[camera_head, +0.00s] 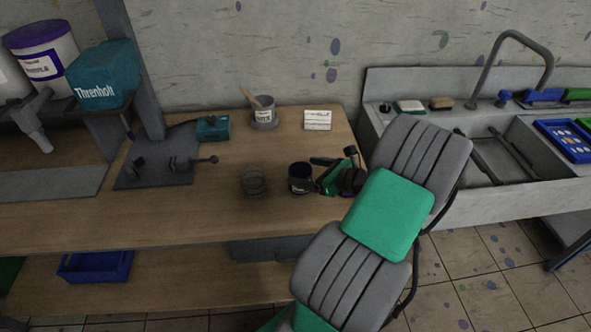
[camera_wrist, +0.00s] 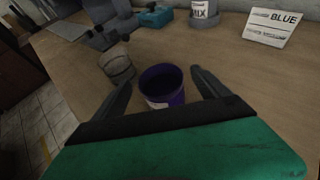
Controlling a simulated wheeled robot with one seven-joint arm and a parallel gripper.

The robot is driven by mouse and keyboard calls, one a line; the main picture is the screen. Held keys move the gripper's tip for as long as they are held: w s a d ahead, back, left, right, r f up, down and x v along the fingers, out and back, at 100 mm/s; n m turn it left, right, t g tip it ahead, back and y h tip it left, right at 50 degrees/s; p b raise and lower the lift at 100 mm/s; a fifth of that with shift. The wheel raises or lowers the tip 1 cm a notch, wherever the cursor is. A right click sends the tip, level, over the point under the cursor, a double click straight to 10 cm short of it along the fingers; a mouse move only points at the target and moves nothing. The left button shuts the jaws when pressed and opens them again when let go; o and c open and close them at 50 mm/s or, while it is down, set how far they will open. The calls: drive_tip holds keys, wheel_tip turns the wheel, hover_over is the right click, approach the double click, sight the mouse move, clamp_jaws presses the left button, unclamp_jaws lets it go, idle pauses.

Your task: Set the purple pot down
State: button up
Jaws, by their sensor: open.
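The purple pot (camera_head: 298,178) stands upright on the wooden workbench (camera_head: 225,215), close to its front right part. In the wrist view the purple pot (camera_wrist: 163,86) shows a dark inside and a pale label. My gripper (camera_head: 312,182) is at the pot's right side in the head view. In the wrist view my gripper (camera_wrist: 160,85) is open, with one finger on each side of the pot. I see gaps between the fingers and the pot, and the pot appears to rest on the bench.
Behind are a grey mix tin (camera_head: 264,113) with a stick, a white card (camera_head: 317,120) and a teal box (camera_head: 212,128). A sink (camera_head: 490,165) is at the right. The bench front left of the holder is clear.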

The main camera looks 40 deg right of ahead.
drive_tip(key=v, duration=0.6)
drive_tip(key=w+a+n+g, duration=0.3)
drive_tip(key=a+n+g, duration=0.1)
drive_tip(key=a+n, duration=0.55)
drive_tip(key=w+a+n+g, duration=0.3)
drive_tip(key=a+n+g, duration=0.1)
drive_tip(key=a+n, duration=0.55)
drive_tip(key=s+a+r+n+g+h, duration=0.1)
drive_tip(key=s+a+r+n, duration=0.1)
drive_tip(key=s+a+n, duration=0.2)
drive_tip(key=s+a+r+n+h, duration=0.1)
drive_tip(key=s+a+r+n, duration=0.2)
drive_tip(key=a+n, duration=0.5)
drive_tip(key=s+n, duration=0.1)
drive_tip(key=n, duration=0.2)
drive_tip(key=shift+a+r+g+h, duration=0.25)
drive_tip(key=shift+r+g+h, duration=0.05)
drive_tip(key=shift+g, duration=0.1)
drive_tip(key=shift+w, duration=0.1)
